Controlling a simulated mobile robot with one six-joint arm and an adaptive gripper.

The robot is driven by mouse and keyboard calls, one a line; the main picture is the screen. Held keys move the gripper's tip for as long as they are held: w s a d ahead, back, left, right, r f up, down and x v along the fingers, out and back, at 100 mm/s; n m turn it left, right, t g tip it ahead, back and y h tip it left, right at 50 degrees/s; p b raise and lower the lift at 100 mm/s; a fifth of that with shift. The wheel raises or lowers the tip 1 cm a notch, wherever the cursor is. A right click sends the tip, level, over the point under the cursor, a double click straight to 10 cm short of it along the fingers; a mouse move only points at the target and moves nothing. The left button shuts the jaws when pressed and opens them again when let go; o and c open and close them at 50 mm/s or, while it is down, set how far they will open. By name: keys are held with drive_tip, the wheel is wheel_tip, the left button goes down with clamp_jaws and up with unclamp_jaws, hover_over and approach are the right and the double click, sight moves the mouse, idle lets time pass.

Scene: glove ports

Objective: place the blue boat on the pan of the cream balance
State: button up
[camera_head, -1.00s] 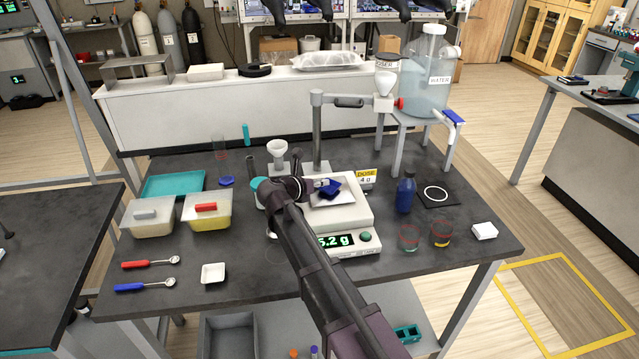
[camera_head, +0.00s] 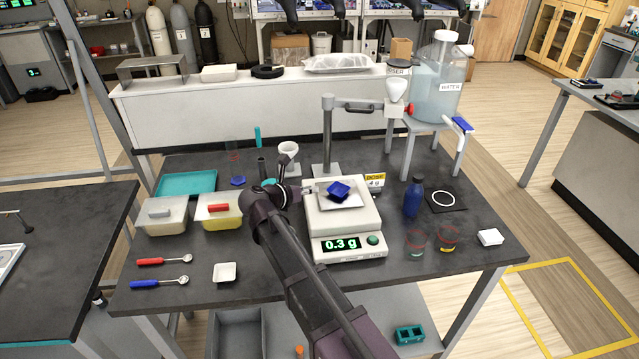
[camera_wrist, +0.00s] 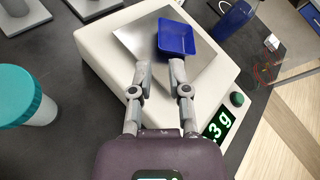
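The blue boat (camera_head: 340,190) is a small dark-blue tray. It sits on the square metal pan (camera_head: 324,201) of the cream balance (camera_head: 350,219). In the wrist view the boat (camera_wrist: 176,37) rests toward the right part of the pan (camera_wrist: 203,71), looking slightly tilted. My gripper (camera_wrist: 164,78) is open, its two fingers apart and pointing at the boat's near side with no boat between them. In the head view my gripper (camera_head: 308,190) is at the pan's left side. The balance display (camera_head: 341,244) reads 0.3 g.
A dosing stand (camera_head: 328,135) with a funnel rises behind the balance. A blue bottle (camera_head: 414,197) and glass beakers (camera_head: 446,240) stand to its right. Two food-like tubs (camera_head: 219,211), spoons (camera_head: 160,282) and a white boat (camera_head: 225,272) lie left. A teal-capped jar (camera_wrist: 20,95) is left of my gripper.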

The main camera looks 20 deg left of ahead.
drive_tip(key=v, duration=0.3)
drive_tip(key=shift+s+p, duration=0.1)
drive_tip(key=shift+p, duration=0.3)
drive_tip(key=shift+s, duration=0.15)
idle(1.4)
